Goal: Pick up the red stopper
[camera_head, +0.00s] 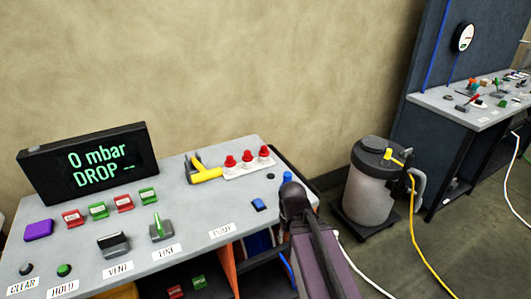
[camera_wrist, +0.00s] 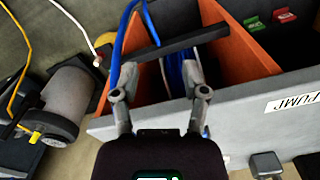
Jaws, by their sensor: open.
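Three red stoppers stand upright in a row on a white strip at the back right of the grey bench: a left one (camera_head: 231,162), a middle one (camera_head: 247,156) and a right one (camera_head: 264,152). None of them shows in the wrist view. In the wrist view my gripper (camera_wrist: 159,72) is open with nothing held between its fingers. It is over the bench's right end, with an orange-sided bay and a blue coil beyond it. In the head view my arm covers the bench's right front corner, and the fingers cannot be made out.
A yellow-handled valve (camera_head: 205,174) lies just left of the stoppers. A black display (camera_head: 88,162), a purple block (camera_head: 39,230) and levers (camera_head: 162,228) occupy the bench's left and middle. A canister (camera_head: 371,188) with a yellow hose stands on the floor at right.

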